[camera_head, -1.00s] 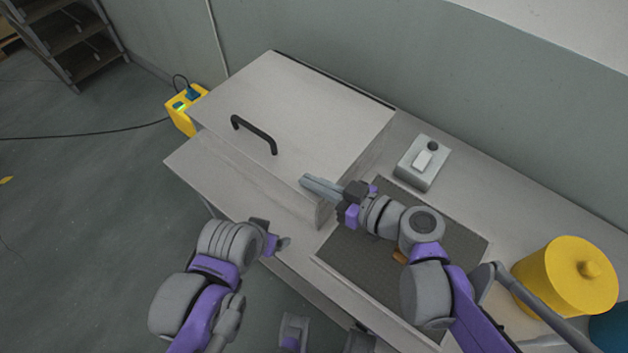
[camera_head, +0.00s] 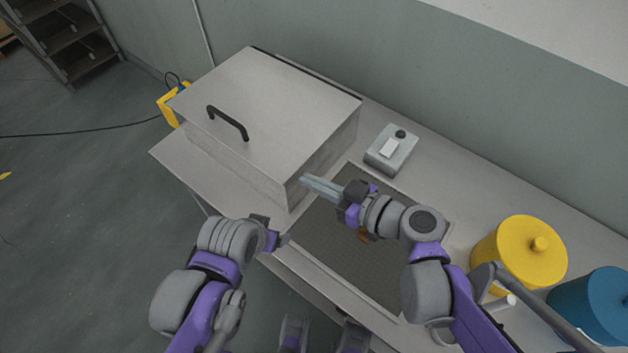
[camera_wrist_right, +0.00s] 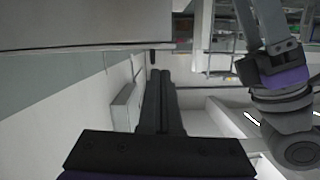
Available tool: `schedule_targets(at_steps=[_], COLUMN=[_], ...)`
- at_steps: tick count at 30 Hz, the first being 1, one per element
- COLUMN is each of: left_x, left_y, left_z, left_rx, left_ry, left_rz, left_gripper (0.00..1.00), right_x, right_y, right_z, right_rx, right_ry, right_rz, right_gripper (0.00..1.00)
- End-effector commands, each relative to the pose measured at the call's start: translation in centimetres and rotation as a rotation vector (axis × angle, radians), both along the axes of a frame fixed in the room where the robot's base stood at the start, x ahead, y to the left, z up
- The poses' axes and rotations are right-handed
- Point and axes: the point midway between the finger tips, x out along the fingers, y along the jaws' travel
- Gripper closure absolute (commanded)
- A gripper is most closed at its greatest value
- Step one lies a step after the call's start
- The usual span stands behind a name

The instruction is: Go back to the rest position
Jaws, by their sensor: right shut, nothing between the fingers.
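The ultrasonic tank (camera_head: 262,115) stands on the bench with its grey lid shut and a black handle (camera_head: 228,122) on top. My right gripper (camera_head: 322,188) is shut and empty, in front of the tank's right corner in the head view; I cannot tell whether it touches. Its closed dark fingers also show in the right wrist view (camera_wrist_right: 160,95). My left gripper (camera_head: 277,238) is at the bench's front edge, below the tank in the picture. It is small and partly turned away, so its jaw state is unclear.
A dark mat (camera_head: 330,235) lies under my right arm, with a small orange-brown thing partly hidden there. A grey switch box (camera_head: 391,150) is behind it. Yellow (camera_head: 518,252) and blue (camera_head: 597,303) lidded containers stand at the right. Open floor is at left.

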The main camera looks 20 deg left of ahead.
Motion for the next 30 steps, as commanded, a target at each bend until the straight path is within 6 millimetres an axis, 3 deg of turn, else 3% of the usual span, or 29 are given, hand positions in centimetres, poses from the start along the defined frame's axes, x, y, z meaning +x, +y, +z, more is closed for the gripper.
schedule_targets(at_steps=[10,14,17,24,27,30], left_x=[0.1,0.1,0.3,0.7,0.9,1.0], left_y=[0.0,0.0,0.0,0.0,0.0,0.0], left_z=[0.2,0.6,1.1,2.8,3.4,3.7], left_rx=[0.0,0.0,0.0,0.0,0.0,0.0], left_ry=[-0.001,-0.002,-0.005,-0.013,-0.016,-0.018], left_rz=[0.0,0.0,0.0,0.0,0.0,0.0], left_gripper=[0.18,0.18,0.18,0.18,0.18,0.18], right_x=[0.0,-0.5,-1.3,-4.4,-5.7,-6.7], right_y=[-0.1,-1.5,-4.3,-16.2,-21.0,-24.6], right_z=[0.2,-0.6,-2.2,-6.3,-6.9,-7.0], right_rx=[-0.002,-0.059,-0.166,-0.461,-0.533,-0.573], right_ry=[0.004,0.071,0.196,0.546,0.629,0.671], right_rz=[-0.001,-0.033,-0.11,-0.543,-0.748,-0.911], right_gripper=[1.0,1.0,1.0,1.0,1.0,1.0])
